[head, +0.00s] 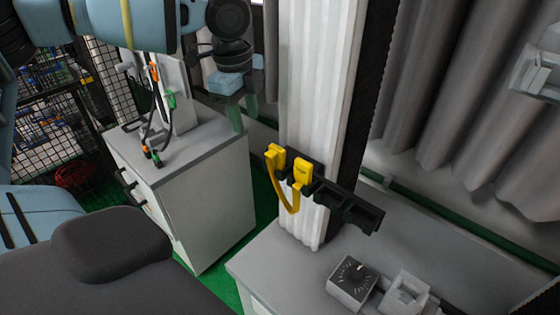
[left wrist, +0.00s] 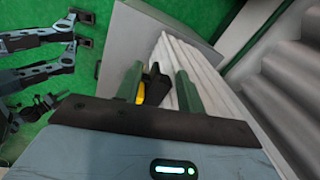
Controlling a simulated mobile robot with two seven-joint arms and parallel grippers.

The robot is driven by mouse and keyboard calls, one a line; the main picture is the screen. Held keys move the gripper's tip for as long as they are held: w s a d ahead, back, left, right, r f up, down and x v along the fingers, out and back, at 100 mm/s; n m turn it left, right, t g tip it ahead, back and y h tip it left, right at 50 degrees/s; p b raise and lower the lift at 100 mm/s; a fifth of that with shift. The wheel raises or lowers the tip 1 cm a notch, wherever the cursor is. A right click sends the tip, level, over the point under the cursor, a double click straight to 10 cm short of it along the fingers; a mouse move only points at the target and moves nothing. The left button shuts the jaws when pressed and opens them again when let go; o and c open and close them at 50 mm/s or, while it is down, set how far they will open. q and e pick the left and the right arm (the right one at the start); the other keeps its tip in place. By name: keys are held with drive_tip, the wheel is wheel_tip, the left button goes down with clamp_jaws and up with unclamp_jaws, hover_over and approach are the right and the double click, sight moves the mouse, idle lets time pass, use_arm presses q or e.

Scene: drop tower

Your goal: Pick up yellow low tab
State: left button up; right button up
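Two yellow tabs hang on a black rack (head: 350,205) on the white ribbed column: an upper left tab (head: 275,157) and a slightly lower right tab (head: 302,173). A yellow strap (head: 291,203) loops down between them. My left gripper (head: 244,113) is open and empty, up and left of the tabs, with its green fingers pointing down. In the left wrist view, the open fingers (left wrist: 159,70) frame part of the black rack (left wrist: 154,84). A bit of yellow (left wrist: 140,94) shows there, mostly hidden by a finger.
The white column (head: 318,90) stands behind the rack. A grey-topped cabinet (head: 205,195) with cables and connectors (head: 155,120) is at left. A second counter (head: 300,275) at front right holds a dial box (head: 352,283). Green floor shows between them.

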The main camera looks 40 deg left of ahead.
sight(277, 147)
use_arm(q)
drive_tip(key=d+r+m, duration=0.1)
drive_tip(key=d, duration=0.2)
drive_tip(key=d+r+m, duration=0.1)
drive_tip(key=d+r, duration=0.1)
drive_tip(key=d, duration=0.1)
drive_tip(key=s+d+r+g, duration=0.1)
drive_tip(key=d, duration=0.2)
drive_tip(key=shift+r+m, duration=0.4)
drive_tip(key=shift+w+a+f, duration=0.1)
drive_tip(key=shift+w+f, duration=0.05)
drive_tip(key=shift+f, duration=1.85)
drive_tip(key=shift+w+a+f, duration=0.1)
drive_tip(key=shift+f, duration=1.85)
clamp_jaws()
